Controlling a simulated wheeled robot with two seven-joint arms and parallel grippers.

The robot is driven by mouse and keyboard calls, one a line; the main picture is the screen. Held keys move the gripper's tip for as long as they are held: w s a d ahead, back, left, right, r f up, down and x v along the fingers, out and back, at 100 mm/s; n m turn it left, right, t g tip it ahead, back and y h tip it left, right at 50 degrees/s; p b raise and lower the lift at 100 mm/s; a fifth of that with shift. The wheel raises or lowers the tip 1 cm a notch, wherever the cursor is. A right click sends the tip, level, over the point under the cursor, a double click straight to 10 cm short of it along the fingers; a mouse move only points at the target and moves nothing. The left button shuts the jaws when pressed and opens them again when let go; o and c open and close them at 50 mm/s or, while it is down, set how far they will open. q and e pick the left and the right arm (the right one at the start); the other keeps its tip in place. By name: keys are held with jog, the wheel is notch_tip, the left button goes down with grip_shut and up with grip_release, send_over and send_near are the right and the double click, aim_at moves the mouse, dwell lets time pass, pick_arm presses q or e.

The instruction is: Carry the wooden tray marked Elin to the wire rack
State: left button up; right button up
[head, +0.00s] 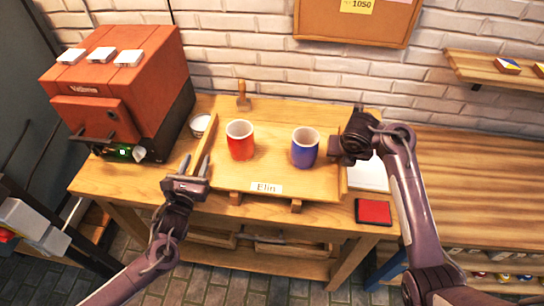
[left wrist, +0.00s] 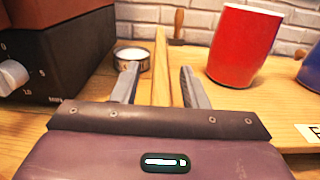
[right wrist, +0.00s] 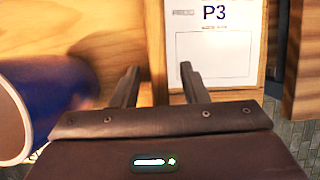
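The wooden tray (head: 225,180) marked Elin lies on the workbench, on wooden runners whose ends show below its front edge. A red cup (head: 241,146) and a blue cup (head: 304,153) stand upright in it. My left gripper (head: 196,164) is open at the tray's left wall; in the left wrist view the wall (left wrist: 161,75) runs between the fingers with gaps beside it. My right gripper (head: 345,151) is at the right wall; in the right wrist view its fingers are apart, with the wall (right wrist: 157,50) between them. I cannot make out a wire rack.
An orange kiln (head: 115,75) stands left, with a small tin (head: 200,124) beside it. A brush (head: 243,96) is behind the tray. A P3 sheet (head: 368,175) and a red pad (head: 373,212) lie right of it. A wooden counter (head: 475,185) stands further right.

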pick_arm(q)
grip_shut()
pick_arm(e)
grip_shut()
dwell(0.9)
pick_arm(q)
jog(key=shift+w+r, duration=0.1)
jog(key=shift+r, duration=0.2)
pick_arm(e)
jog(key=shift+w+r, duration=0.15)
jog(key=shift+r, duration=0.1)
